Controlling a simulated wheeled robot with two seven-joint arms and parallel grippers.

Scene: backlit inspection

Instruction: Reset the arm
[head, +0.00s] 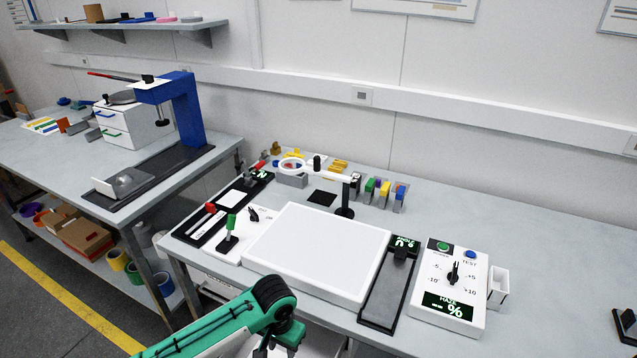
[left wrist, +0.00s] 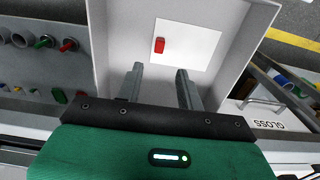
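My left arm (head: 210,335) comes in from the bottom of the head view, green with a black joint (head: 273,295) in front of the table's front edge. Its fingertips cannot be made out there. In the left wrist view, my left gripper (left wrist: 160,80) has its two grey fingers well apart with nothing between them. Beyond the fingers is a pale box-like recess (left wrist: 115,45) with a white panel (left wrist: 190,45) carrying a small red piece (left wrist: 159,45). I cannot tell how far the fingers are from it. My right gripper is not in view.
The table (head: 560,245) holds a white light panel (head: 315,250), a control box (head: 450,285) with a dial, a black stand (head: 390,290) and a green-handled switch (head: 229,232). A blue press frame (head: 185,110) stands on the left bench. The table's right side is mostly clear.

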